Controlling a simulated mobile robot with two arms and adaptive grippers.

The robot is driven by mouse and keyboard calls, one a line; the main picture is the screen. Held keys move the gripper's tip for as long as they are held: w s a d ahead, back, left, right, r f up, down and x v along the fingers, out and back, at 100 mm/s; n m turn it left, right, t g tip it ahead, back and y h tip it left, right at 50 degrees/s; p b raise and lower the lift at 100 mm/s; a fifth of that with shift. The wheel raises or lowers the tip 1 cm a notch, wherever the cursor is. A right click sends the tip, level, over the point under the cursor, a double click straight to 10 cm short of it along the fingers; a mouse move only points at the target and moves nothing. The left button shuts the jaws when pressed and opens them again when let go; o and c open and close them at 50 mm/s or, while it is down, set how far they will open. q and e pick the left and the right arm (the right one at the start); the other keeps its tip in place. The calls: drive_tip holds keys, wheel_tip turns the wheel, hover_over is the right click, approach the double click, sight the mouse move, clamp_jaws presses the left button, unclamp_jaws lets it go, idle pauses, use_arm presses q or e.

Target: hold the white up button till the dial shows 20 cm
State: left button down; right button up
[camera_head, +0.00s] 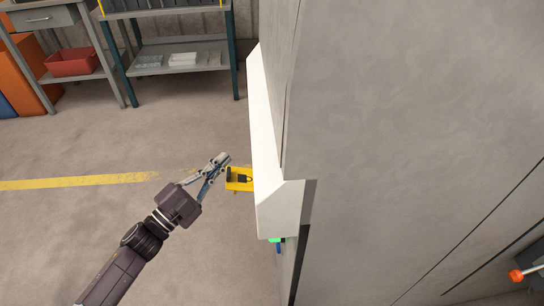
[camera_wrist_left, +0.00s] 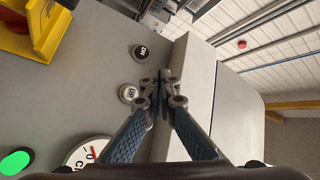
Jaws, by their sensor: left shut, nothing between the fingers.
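In the left wrist view a round button (camera_wrist_left: 128,93), its lettering small and seeming to read UP, sits on a grey panel face (camera_wrist_left: 85,80). A second round button (camera_wrist_left: 139,51) is above it, its label hard to read. A white dial (camera_wrist_left: 88,153) with a red needle near a 0 mark is at the lower left, partly cut off by my gripper. My left gripper (camera_head: 221,160) is shut and empty, left of the white machine edge. In the left wrist view its fingertips (camera_wrist_left: 163,80) are just right of the lower button; contact cannot be told. My right gripper is out of view.
A yellow bracket (camera_head: 239,179) juts from the machine close to my left fingertips. A green round part (camera_wrist_left: 15,162) is left of the dial. The large grey machine (camera_head: 400,130) fills the right; open floor (camera_head: 70,230) lies left, with shelving (camera_head: 180,62) behind.

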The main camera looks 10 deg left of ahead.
use_arm(q)
drive_tip(key=shift+w+d, duration=0.1)
drive_tip(key=shift+d, duration=0.05)
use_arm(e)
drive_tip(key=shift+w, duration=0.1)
use_arm(q)
drive_tip(key=w+d, duration=0.2)
drive_tip(key=d, duration=0.6)
drive_tip(key=shift+w+d, duration=0.15)
drive_tip(key=shift+w, duration=0.15)
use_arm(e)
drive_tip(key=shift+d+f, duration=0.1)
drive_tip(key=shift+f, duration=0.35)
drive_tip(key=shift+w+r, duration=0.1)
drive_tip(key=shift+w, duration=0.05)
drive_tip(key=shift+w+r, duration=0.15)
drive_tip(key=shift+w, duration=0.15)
use_arm(q)
drive_tip(key=shift+d, duration=0.1)
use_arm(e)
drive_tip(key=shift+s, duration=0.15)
